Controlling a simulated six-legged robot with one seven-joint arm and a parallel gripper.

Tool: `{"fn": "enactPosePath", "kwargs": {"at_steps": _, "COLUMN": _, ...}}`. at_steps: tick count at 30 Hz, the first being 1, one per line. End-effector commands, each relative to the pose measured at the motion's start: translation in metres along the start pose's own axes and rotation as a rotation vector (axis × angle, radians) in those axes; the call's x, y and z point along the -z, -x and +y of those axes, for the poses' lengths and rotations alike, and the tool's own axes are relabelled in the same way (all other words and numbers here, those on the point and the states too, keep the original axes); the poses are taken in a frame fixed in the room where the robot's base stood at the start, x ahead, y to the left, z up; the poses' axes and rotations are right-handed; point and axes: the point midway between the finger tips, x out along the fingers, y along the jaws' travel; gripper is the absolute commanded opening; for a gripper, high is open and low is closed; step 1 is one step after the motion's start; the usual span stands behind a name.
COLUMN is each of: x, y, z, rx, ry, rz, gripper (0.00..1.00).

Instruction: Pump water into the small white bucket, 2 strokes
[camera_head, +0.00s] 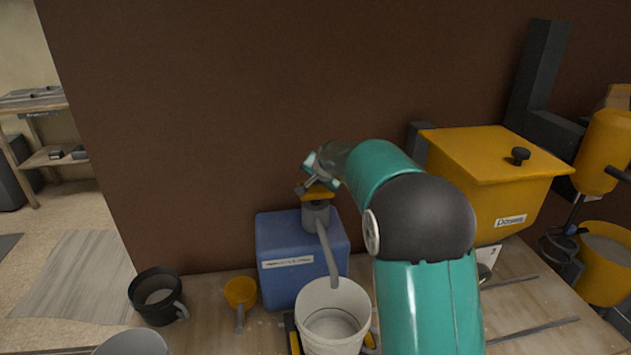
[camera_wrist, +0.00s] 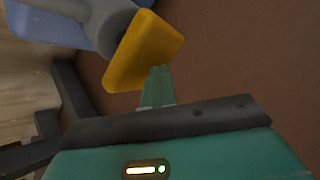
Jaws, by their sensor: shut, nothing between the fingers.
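The blue water container (camera_head: 300,250) stands against the brown wall with a grey pump (camera_head: 316,214) on top. The pump's yellow head (camera_head: 318,196) also shows in the wrist view (camera_wrist: 146,50). Its grey spout (camera_head: 328,255) slopes down over the small white bucket (camera_head: 333,297). The bucket stands upright in front of the container; a pale surface shows inside it, and I cannot tell whether it is water. My gripper (camera_head: 313,178) is shut and empty, just above the yellow head. Its fingertips (camera_wrist: 158,72) appear close against the head's edge; I cannot tell whether they touch.
A black cup (camera_head: 157,297) and a yellow scoop (camera_head: 240,293) stand left of the container. A grey-white vessel (camera_head: 133,345) is at the front edge. A yellow lidded bin (camera_head: 490,175) stands right of my arm. A mixer with a yellow bucket (camera_head: 605,262) is far right.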

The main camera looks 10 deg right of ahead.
Motion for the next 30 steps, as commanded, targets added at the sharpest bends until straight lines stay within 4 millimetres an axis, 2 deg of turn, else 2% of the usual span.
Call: {"fn": "enactPosePath", "kwargs": {"at_steps": 30, "x": -0.0075, "y": -0.0091, "z": 0.0069, "rx": -0.003, "ry": 0.000, "rz": -0.005, "gripper": 0.00}}
